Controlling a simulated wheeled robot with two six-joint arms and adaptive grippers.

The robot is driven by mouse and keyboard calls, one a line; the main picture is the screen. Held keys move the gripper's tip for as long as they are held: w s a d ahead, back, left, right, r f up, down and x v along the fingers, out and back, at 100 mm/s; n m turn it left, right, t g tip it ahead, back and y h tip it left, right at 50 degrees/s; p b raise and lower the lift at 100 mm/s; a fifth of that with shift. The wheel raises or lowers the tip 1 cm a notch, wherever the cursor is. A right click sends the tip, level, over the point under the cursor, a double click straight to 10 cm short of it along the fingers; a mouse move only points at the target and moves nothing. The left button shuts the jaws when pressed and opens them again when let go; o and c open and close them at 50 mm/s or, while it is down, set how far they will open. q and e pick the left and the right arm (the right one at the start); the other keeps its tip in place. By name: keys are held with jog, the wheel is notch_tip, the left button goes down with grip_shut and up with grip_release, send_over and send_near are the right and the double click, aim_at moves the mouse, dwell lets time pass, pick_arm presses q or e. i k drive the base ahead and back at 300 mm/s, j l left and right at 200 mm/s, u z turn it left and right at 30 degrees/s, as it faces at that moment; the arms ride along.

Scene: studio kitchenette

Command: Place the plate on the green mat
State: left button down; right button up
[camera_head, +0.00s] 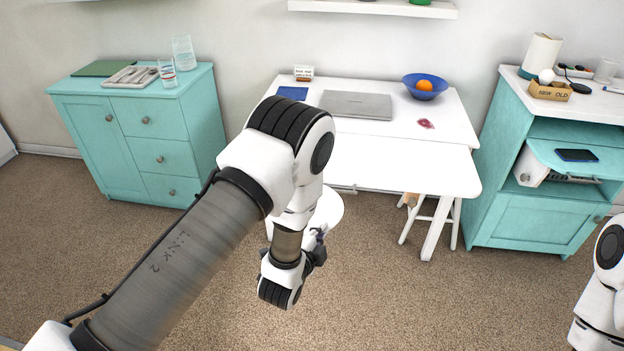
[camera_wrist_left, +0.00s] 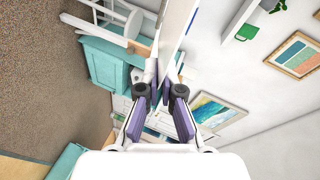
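The plate (camera_head: 331,207) is a white disc held roughly level in front of the desk, partly hidden behind my left arm. My left gripper (camera_head: 318,238) is at its near rim, with the fingers closed on it. In the left wrist view the plate (camera_wrist_left: 170,48) shows nearly edge-on as a pale band rising from between the fingers (camera_wrist_left: 159,95). The green mat (camera_head: 107,68) lies flat on the teal cabinet at the left, far from the gripper. Only part of my right arm shows at the right edge; its gripper is out of view.
The teal cabinet top (camera_head: 190,84) also holds a cutlery tray (camera_head: 131,77) and two glasses (camera_head: 183,52). The white desk (camera_head: 400,165) bears a laptop (camera_head: 357,105) and a blue bowl (camera_head: 425,88). Open carpet (camera_head: 130,235) lies before the cabinet.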

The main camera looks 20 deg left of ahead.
aim_at(101, 72)
jog(key=i+j, duration=0.1)
jog(key=j, duration=1.6)
jog(key=i+j, duration=0.1)
jog(key=j, duration=1.6)
jog(key=i+j, duration=0.1)
jog(key=j, duration=0.4)
jog(key=i+j, duration=0.1)
jog(key=j, duration=0.35)
jog(key=i+j, duration=0.1)
jog(key=j, duration=0.4)
jog(key=i+j, duration=0.1)
jog(key=j, duration=0.4)
jog(key=i+j, duration=0.15)
jog(key=j, duration=0.3)
jog(key=i+j, duration=0.1)
jog(key=j, duration=0.4)
jog(key=i+j, duration=0.1)
jog(key=i, duration=0.6)
